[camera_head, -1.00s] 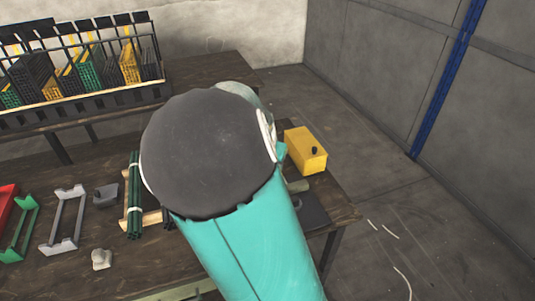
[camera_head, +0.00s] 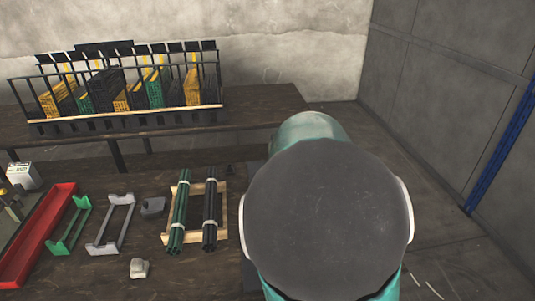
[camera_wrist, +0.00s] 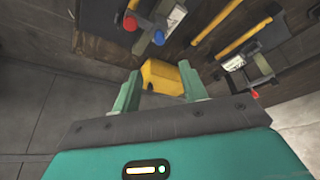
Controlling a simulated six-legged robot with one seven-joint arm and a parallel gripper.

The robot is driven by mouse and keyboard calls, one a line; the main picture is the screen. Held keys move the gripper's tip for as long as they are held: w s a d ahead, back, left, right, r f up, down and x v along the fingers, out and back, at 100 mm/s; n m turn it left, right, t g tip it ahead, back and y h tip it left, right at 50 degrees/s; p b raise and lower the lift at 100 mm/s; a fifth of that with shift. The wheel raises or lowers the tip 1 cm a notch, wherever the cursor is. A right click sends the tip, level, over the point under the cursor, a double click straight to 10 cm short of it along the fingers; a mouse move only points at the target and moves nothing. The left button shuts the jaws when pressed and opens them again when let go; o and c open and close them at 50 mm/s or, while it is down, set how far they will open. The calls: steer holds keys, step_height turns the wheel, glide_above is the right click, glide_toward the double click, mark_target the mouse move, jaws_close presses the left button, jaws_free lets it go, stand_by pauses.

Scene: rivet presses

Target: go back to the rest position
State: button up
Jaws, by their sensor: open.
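My gripper (camera_wrist: 163,95) shows in the wrist view with its two green fingers apart and nothing between them. A yellow box (camera_wrist: 163,77) lies beyond the fingertips, on or by the dark bench, apart from them. In the head view my own arm fills the right middle and hides my gripper, the yellow box and the bench's right end.
The near bench (camera_head: 95,272) holds a red tray (camera_head: 38,235), a green bracket (camera_head: 72,228), a grey bracket (camera_head: 112,222) and bundled rods (camera_head: 178,215) on a wooden frame. A black rack (camera_head: 125,120) stands on the back bench. Floor (camera_head: 450,250) is open at right.

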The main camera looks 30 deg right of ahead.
steer(key=shift+f, duration=0.1)
steer(key=s+a+n+t+y, duration=0.1)
steer(key=s+a+n+y, duration=0.3)
steer(key=a, duration=0.6)
steer(key=s+a+r+n+t, duration=0.2)
steer(key=s+a+r+n, duration=0.6)
steer(key=s+a, duration=0.3)
steer(key=shift+s+a+r+n+t, duration=0.35)
steer(key=shift+a+r, duration=0.1)
steer(key=shift+a, duration=0.65)
